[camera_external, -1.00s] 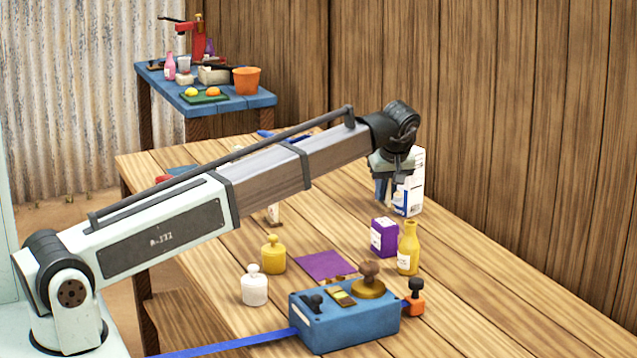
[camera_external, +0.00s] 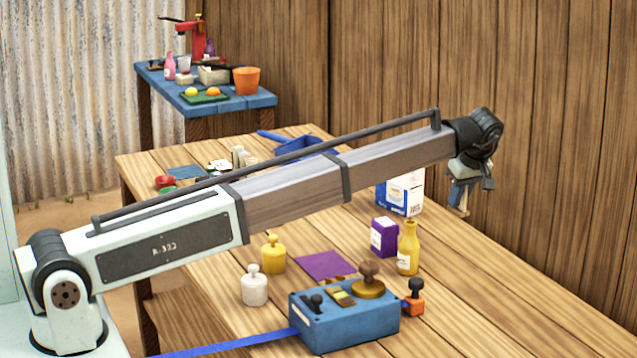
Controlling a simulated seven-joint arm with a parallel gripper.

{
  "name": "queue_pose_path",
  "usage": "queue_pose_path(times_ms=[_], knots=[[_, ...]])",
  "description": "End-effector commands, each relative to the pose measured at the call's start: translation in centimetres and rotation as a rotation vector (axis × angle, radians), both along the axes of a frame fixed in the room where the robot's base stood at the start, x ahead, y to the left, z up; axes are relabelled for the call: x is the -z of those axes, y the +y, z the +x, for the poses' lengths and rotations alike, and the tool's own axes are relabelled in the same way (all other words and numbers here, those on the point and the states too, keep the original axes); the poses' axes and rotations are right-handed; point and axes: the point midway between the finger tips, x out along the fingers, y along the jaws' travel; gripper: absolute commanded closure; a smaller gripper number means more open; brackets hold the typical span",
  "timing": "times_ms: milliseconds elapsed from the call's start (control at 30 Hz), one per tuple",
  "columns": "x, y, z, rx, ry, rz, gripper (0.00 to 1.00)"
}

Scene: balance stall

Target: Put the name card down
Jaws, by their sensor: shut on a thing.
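My gripper (camera_external: 461,203) is at the right end of my outstretched arm, raised above the far right part of the table, near the wooden wall. It points down and is shut on a small tan piece, the name card (camera_external: 466,209). Only a sliver of the card shows at the fingertips. Its face and any writing on it cannot be made out. The card appears to be above the tabletop, but the exact gap cannot be told.
A white and blue box (camera_external: 402,193) stands left of my gripper. A purple box (camera_external: 384,237) and a yellow bottle (camera_external: 408,248) stand nearer. A blue box-shaped device (camera_external: 345,322) is at the front. The wooden table (camera_external: 500,290) is clear at the right.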

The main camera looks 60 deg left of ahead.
Motion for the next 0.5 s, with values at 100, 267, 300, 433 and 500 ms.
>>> queue_pose_path(times_ms=[100,267,300,433,500], knots=[[1.9,0.0,-0.1,0.001,0.003,0.0,1.0],[4.4,0.0,-0.1,0.001,0.002,0.0,1.0],[4.8,0.0,-0.1,0.001,0.002,0.0,1.0],[5.5,0.0,0.0,0.002,0.001,0.0,1.0],[6.2,0.0,0.0,0.002,0.001,0.0,1.0]])
